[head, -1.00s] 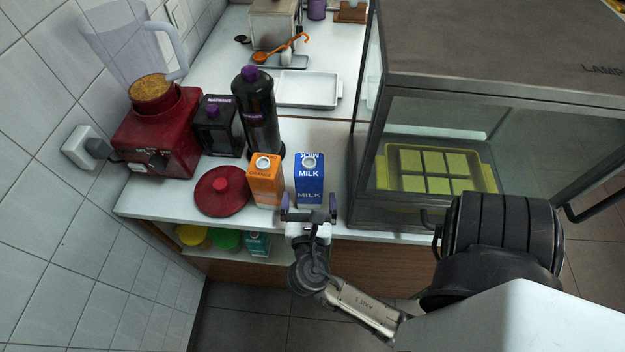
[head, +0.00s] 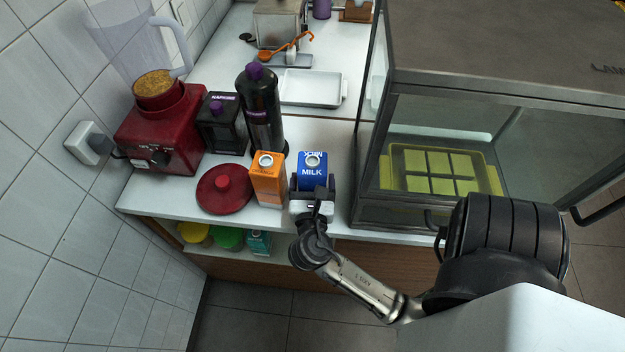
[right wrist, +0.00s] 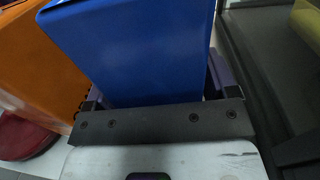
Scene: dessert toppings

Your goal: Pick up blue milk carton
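The blue milk carton (head: 312,168) stands upright near the front edge of the white counter. My right gripper (head: 312,186) is at its front side, fingers open, one on each side of the carton. In the right wrist view the blue carton (right wrist: 140,50) fills the middle between the fingers, close in front of the gripper's palm. A narrow gap seems to show beside the fingers; the fingertips are mostly hidden. My left gripper is not in view.
An orange carton (head: 267,180) stands close to the left of the blue one.

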